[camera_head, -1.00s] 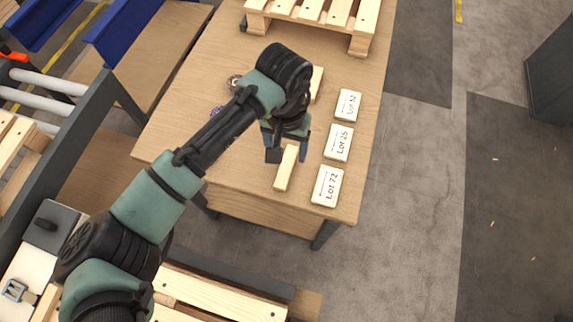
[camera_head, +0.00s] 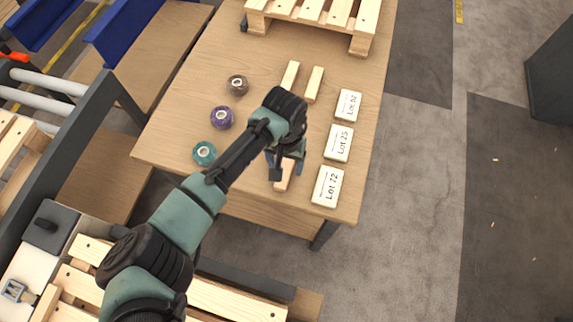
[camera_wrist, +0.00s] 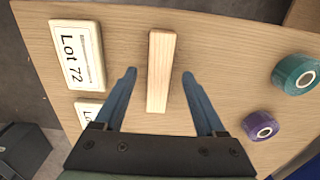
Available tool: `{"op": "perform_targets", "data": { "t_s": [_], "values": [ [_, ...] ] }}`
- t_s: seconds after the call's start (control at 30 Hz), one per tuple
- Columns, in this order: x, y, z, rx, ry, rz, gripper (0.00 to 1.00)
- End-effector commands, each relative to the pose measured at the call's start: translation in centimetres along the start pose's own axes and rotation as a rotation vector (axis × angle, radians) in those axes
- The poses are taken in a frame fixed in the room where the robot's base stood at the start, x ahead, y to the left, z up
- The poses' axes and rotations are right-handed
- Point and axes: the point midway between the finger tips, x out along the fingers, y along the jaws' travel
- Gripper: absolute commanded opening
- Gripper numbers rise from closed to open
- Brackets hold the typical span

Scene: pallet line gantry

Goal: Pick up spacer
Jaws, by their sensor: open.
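The spacer, a short pale wooden block (camera_wrist: 161,70), lies on the table top. In the wrist view it stands lengthwise between the two fingers of my gripper (camera_wrist: 160,88), with a gap on each side. In the head view my gripper (camera_head: 285,165) is over this spacer (camera_head: 283,182) and hides part of it. The jaws are open and empty. Two similar wooden spacers lie further back, a left one (camera_head: 290,75) and a right one (camera_head: 314,84).
White labelled plates, Lot 72 (camera_head: 327,186), Lot 25 (camera_head: 338,143) and a third (camera_head: 348,105), line the right side. Teal (camera_head: 204,153), purple (camera_head: 221,117) and brown (camera_head: 237,85) rolls lie left. A pallet (camera_head: 318,14) stands at the table's back. The table's front edge is close.

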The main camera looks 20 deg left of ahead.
Motion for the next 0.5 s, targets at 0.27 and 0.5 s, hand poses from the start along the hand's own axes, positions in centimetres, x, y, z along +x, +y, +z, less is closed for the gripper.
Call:
{"op": "perform_targets", "data": {
  "t_s": [0.27, 0.5],
  "values": [
    [1.55, 0.05, -0.02, 0.002, 0.0, 0.0, 0.72],
    [1.51, 0.05, -0.03, 0.002, 0.001, 0.0, 0.49]
  ]
}}
